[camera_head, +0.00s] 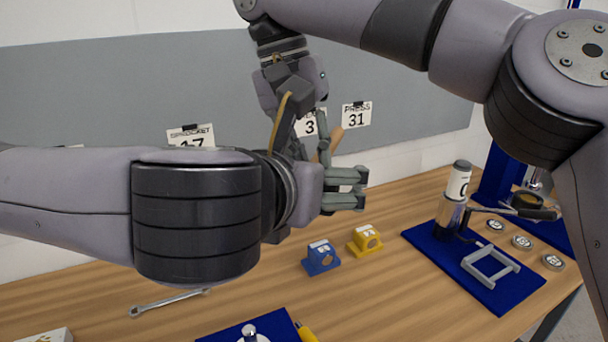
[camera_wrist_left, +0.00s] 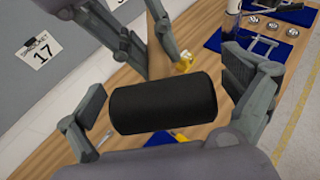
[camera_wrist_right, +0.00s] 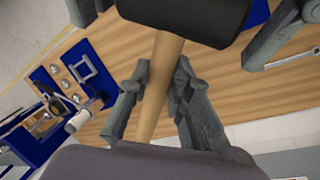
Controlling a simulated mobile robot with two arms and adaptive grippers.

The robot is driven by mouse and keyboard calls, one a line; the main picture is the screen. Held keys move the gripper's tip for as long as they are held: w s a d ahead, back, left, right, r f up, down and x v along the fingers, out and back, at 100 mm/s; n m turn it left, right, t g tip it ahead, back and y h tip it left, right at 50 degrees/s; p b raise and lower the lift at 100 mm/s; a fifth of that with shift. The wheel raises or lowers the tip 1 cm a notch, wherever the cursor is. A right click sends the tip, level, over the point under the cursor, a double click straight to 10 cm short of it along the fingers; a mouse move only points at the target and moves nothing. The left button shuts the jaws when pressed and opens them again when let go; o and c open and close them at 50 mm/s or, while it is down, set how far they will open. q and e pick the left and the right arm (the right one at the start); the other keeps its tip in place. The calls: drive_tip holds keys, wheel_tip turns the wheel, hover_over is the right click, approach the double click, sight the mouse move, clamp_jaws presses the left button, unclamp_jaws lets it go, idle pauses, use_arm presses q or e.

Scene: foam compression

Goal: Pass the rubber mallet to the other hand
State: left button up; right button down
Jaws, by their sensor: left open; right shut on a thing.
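The rubber mallet has a black cylindrical head (camera_wrist_left: 165,103) and a wooden handle (camera_wrist_right: 158,85). My right gripper (camera_wrist_right: 157,78) is shut on the handle, and the head lies beyond its fingertips. In the head view only part of the handle (camera_head: 333,142) shows; the mallet head is hidden there behind my left wrist and gripper. My left gripper (camera_head: 358,188) is open, with its fingers on either side of the mallet head in the left wrist view. I see gaps there between the head and the finger pads, but contact elsewhere cannot be told.
Below on the wooden table stand a blue block (camera_head: 321,260) and a yellow block (camera_head: 366,240). A wrench (camera_head: 165,302) lies at left. A blue mat (camera_head: 425,240) at right carries a bottle-like press (camera_head: 455,200) and a grey frame (camera_head: 490,264). Small discs lie beside the frame.

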use_arm(q)
drive_tip(key=c, duration=1.6)
drive_tip(key=shift+r, duration=0.1)
drive_tip(key=shift+c, duration=0.2)
use_arm(e)
drive_tip(key=c, duration=1.4)
unclamp_jaws()
drive_tip(key=shift+o, duration=0.2)
